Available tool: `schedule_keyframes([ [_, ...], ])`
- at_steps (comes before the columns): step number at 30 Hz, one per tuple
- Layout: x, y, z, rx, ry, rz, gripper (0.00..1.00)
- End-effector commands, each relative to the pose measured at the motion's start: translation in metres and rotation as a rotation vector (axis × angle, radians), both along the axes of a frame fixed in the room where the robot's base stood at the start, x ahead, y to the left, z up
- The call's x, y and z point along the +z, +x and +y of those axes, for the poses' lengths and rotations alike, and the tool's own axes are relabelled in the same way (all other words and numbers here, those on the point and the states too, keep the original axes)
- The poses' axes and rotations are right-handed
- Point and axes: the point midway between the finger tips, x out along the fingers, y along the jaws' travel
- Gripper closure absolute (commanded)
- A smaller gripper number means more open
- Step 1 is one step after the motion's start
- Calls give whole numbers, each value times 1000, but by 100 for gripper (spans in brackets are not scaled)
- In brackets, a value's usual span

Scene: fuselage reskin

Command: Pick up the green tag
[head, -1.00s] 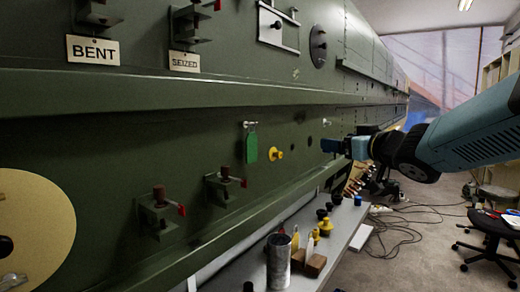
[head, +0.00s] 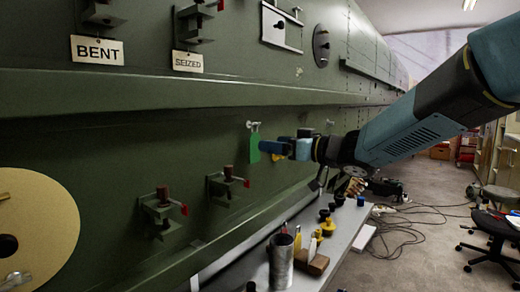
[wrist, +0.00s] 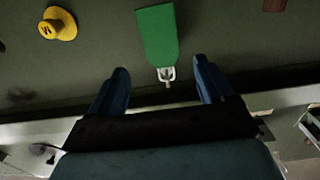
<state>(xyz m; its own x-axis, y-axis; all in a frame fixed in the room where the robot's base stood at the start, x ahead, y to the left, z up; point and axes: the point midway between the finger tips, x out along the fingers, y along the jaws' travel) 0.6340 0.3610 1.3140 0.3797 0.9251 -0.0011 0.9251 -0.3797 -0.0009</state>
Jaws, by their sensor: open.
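The green tag (head: 254,148) hangs from a small metal hook (head: 253,125) on the dark green fuselage panel in the head view. In the wrist view the green tag (wrist: 157,35) lies ahead of my gripper, with its hook end (wrist: 166,73) between the lines of the two blue fingers. My gripper (head: 268,147) is close to the tag's right side in the head view and covers part of its edge. In the wrist view my gripper (wrist: 160,78) is open with nothing held. I cannot tell whether a finger touches the tag.
A yellow knob (wrist: 58,24) stands beside the tag in the wrist view. Clamps with red levers (head: 159,212) stick out of the panel at lower left. Below, a shelf (head: 338,238) holds a metal can (head: 281,262) and several small parts. A ledge (head: 150,88) runs above the tag.

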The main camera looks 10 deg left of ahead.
Motion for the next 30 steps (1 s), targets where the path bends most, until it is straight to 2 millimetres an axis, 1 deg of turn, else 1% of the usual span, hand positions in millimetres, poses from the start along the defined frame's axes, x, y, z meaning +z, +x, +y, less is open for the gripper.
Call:
schedule_keyframes([
  [1, 0, 1, 4, 0, 0, 0, 19],
  [8, 1, 4, 13, 0, 1, -1, 19],
  [11, 0, 6, 23, 0, 0, 0, 19],
  [14, 0, 8, 37, 2, 1, 1, 19],
  [18, 0, 15, 52, -1, 1, 0, 19],
  [21, 0, 17, 56, -2, 1, 0, 19],
  [26, 0, 17, 56, -2, 1, -1, 19],
  [30, 0, 17, 56, -3, 1, -1, 31],
])
